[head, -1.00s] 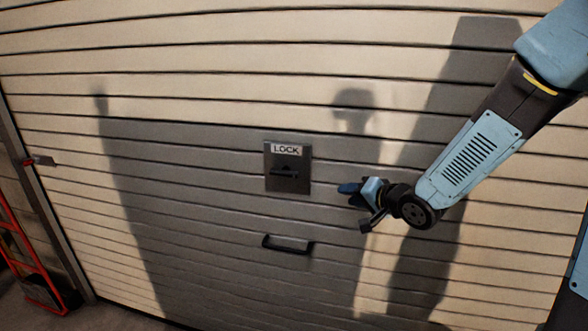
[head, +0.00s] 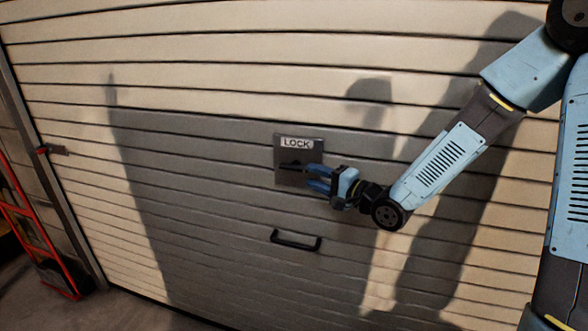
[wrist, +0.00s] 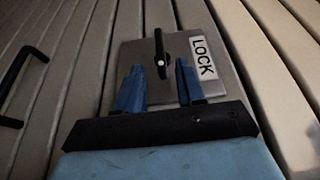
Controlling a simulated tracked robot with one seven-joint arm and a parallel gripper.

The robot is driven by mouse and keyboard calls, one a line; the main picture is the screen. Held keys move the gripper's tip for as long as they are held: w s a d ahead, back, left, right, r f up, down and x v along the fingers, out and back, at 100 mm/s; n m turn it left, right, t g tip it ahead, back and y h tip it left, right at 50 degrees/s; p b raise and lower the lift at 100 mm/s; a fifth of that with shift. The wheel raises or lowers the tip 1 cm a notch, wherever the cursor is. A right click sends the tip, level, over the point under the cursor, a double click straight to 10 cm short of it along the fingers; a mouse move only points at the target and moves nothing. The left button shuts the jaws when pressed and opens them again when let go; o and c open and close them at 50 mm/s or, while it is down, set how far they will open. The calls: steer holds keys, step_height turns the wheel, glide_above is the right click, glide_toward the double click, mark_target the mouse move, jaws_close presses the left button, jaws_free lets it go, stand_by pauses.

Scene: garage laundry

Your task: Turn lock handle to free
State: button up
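The lock plate (head: 288,153) is a grey metal square marked "LOCK" on the shutter door. Its dark lock handle (head: 290,166) lies roughly level in the head view, partly hidden by my gripper. My gripper (head: 309,178) has come in from the right, with blue fingers over the plate's lower right. In the wrist view, the handle (wrist: 160,55) runs up the picture, its near end between the spread fingertips of my gripper (wrist: 160,68). A gap shows on both sides, so the fingers are open and not gripping it. The plate (wrist: 134,50) lies behind.
A black pull handle (head: 295,241) sticks out from the door (head: 200,210) below the lock. A side latch (head: 50,150) sits at the door's left edge. A red hand truck (head: 40,250) stands at far left. The door around the plate is clear.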

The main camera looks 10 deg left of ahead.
mark_target(295, 166)
steer(key=x, duration=0.7)
steer(key=shift+w+a, duration=0.15)
steer(key=shift+a, duration=0.15)
jaws_close()
